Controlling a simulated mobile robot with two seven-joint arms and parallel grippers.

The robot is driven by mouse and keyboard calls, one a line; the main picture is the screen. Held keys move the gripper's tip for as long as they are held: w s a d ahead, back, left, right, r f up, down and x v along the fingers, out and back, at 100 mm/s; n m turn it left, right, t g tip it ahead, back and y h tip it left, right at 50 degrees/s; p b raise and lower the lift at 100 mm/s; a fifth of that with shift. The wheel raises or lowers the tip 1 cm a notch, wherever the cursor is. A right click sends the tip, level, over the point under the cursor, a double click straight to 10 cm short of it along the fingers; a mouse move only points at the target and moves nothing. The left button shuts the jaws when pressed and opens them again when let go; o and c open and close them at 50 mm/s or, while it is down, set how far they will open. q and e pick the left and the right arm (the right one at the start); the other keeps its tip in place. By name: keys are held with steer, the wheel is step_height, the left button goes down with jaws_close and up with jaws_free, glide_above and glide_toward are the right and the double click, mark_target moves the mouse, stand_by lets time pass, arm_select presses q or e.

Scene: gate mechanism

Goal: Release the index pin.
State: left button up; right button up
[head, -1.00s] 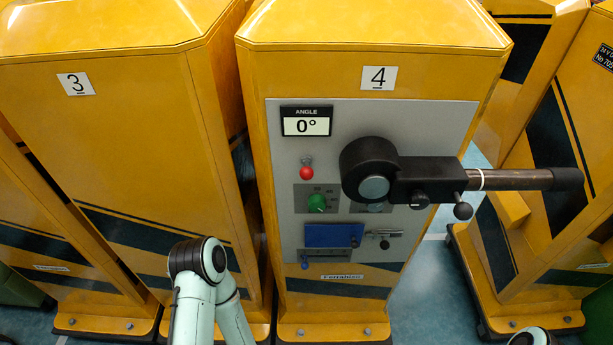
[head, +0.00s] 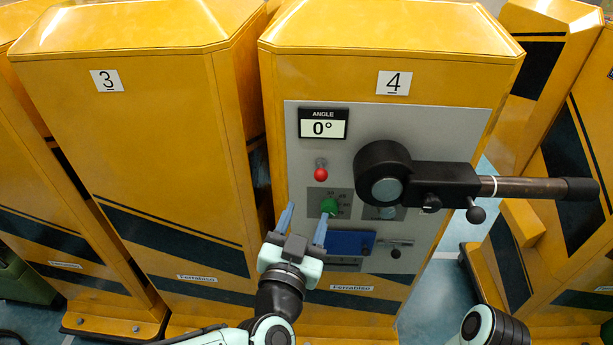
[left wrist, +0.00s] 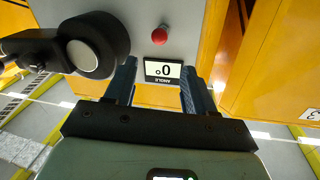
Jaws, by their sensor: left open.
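Gate cabinet 4 (head: 390,40) has a grey panel (head: 450,105). A black pivot hub (head: 384,170) on it carries a lever arm (head: 530,187) extending right, about horizontal. A round black knob (head: 476,214) hangs on a short stem below the arm, and a second dark knob (head: 431,202) sits nearer the hub. I cannot tell for sure which part is the index pin. My left gripper (head: 304,216) is open and empty, in front of the panel's lower left, left of the lever. In the left wrist view, the hub (left wrist: 92,45) is left of its fingers (left wrist: 158,66).
The panel has an angle display (head: 323,123) reading 0°, a red button (head: 321,174), a green knob (head: 329,206), a blue plate (head: 350,243) and a small metal latch (head: 396,243). Cabinet 3 (head: 150,140) stands close on the left. The lever reaches toward the right-hand cabinet.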

mark_target(320, 179)
arm_select(q)
steer(key=w+d, duration=0.1)
steer(key=w, duration=0.3)
steer(key=w+d+p, duration=0.1)
steer(key=w, duration=0.8)
steer(key=shift+w+d, duration=0.1)
steer(key=shift+d, duration=0.3)
arm_select(e)
steer(key=shift+w+r, duration=0.45)
steer(key=shift+r, duration=0.35)
